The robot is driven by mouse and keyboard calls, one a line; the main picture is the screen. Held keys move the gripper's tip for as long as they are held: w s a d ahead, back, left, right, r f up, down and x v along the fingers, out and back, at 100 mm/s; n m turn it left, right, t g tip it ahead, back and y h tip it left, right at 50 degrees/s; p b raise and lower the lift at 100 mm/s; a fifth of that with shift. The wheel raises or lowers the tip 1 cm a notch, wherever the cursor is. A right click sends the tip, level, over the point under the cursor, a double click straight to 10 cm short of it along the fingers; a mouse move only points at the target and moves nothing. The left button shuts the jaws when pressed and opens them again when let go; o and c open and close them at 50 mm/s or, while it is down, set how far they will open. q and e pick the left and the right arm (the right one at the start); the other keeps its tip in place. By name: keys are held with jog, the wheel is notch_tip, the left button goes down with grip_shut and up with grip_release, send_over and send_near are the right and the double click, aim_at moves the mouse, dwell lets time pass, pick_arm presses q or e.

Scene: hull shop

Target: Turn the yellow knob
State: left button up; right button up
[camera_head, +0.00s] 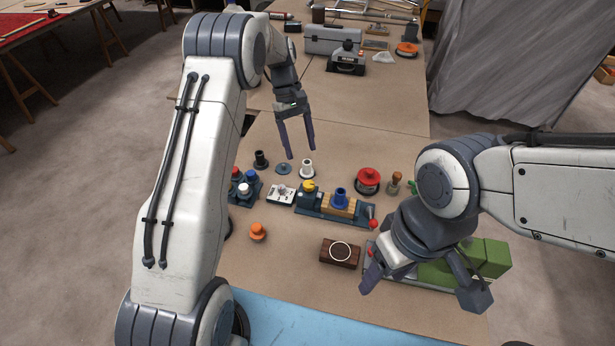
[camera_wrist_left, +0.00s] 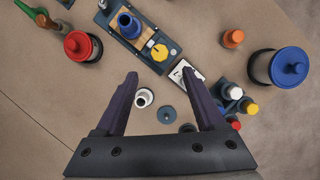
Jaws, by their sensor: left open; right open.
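The yellow knob (camera_head: 309,186) sits at the left end of a dark blue base (camera_head: 318,210) that also carries a wooden block with a blue cylinder (camera_head: 341,198). In the left wrist view the yellow knob (camera_wrist_left: 159,52) shows a dark pointer mark. My left gripper (camera_head: 301,153) is open and empty, pointing down above the table behind the knob. In the left wrist view the knob lies just beyond the fingertips (camera_wrist_left: 160,73), not between them. My right gripper (camera_head: 420,292) is open and empty at the front right, near green blocks.
A white switch plate (camera_head: 282,194) stands left of the knob, with a white-rimmed cup (camera_head: 307,169) behind it. A red knob (camera_head: 368,177), an orange knob (camera_head: 257,231) and a brown box (camera_head: 340,252) are near. The front middle is partly clear.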

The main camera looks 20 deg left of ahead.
aim_at(309, 183)
pick_arm(q)
jog(key=p+x, duration=0.1)
jog(key=x, duration=0.9)
jog(key=shift+f+p, duration=0.1)
jog(key=shift+p, duration=0.2)
grip_shut()
